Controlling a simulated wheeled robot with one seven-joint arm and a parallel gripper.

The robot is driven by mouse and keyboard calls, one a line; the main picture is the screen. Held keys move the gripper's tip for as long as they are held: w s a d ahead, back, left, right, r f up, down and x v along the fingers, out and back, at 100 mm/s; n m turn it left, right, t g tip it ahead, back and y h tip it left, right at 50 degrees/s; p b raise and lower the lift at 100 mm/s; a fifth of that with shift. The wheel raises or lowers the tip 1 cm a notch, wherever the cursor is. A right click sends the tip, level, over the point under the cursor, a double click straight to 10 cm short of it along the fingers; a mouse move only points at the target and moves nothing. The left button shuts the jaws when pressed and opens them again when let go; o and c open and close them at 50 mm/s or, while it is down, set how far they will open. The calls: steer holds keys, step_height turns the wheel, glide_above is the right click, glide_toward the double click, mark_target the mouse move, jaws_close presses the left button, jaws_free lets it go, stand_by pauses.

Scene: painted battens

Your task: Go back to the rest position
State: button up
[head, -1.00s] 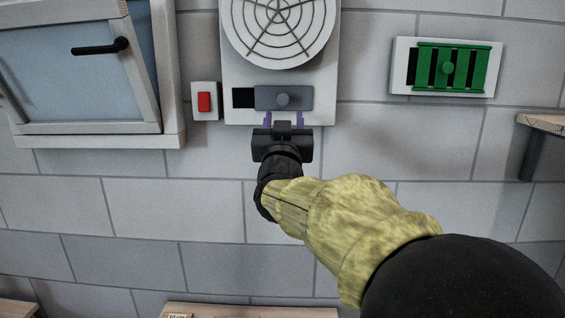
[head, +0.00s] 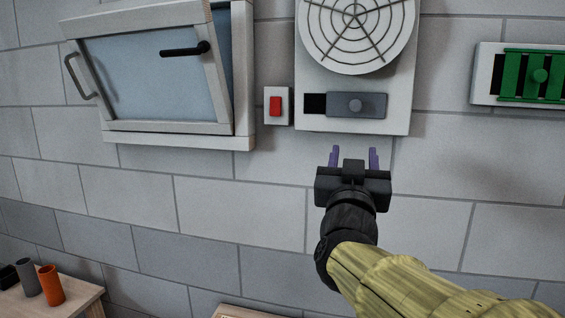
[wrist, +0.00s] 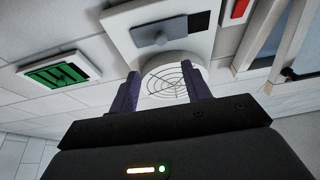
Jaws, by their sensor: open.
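My gripper (head: 354,158) is open and empty, its two purple fingers apart in front of the bare block wall. It is just below the white fan panel (head: 400,112), which carries a round grille (head: 357,30) and a grey slider with a knob (head: 358,105). The slider sits to the right of a black opening (head: 315,103). In the wrist view the fingers (wrist: 165,85) frame part of the round grille, with nothing between them; the grey slider (wrist: 158,33) also shows there, clear of the fingers.
A tilted-open window (head: 150,70) with a black handle is at left. A red switch (head: 275,106) is beside the panel. A green slatted vent (head: 538,76) is at right. A wooden table (head: 75,300) at lower left holds an orange cup (head: 51,285) and a grey one (head: 27,277).

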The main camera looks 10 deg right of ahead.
steer(key=w+a+f+n+g+y, duration=0.1)
steer(key=a+f+g+y, duration=0.15)
steer(key=f, duration=0.55)
steer(key=w+a+f+n+g+y, duration=0.1)
steer(key=f+n+g+y, duration=0.15)
steer(key=f, duration=0.65)
steer(key=w+a+f+n+g+y, duration=0.1)
steer(key=a+f+g+y, duration=0.15)
steer(key=f, duration=0.55)
steer(key=s+f+g+y, duration=0.1)
steer(key=s+f+g, duration=0.9)
steer(key=s+f, duration=0.5)
step_height(320, 180, down, 4)
steer(key=shift+a+f+y, duration=0.15)
steer(key=shift+a+y, duration=0.2)
steer(key=shift+a, duration=0.05)
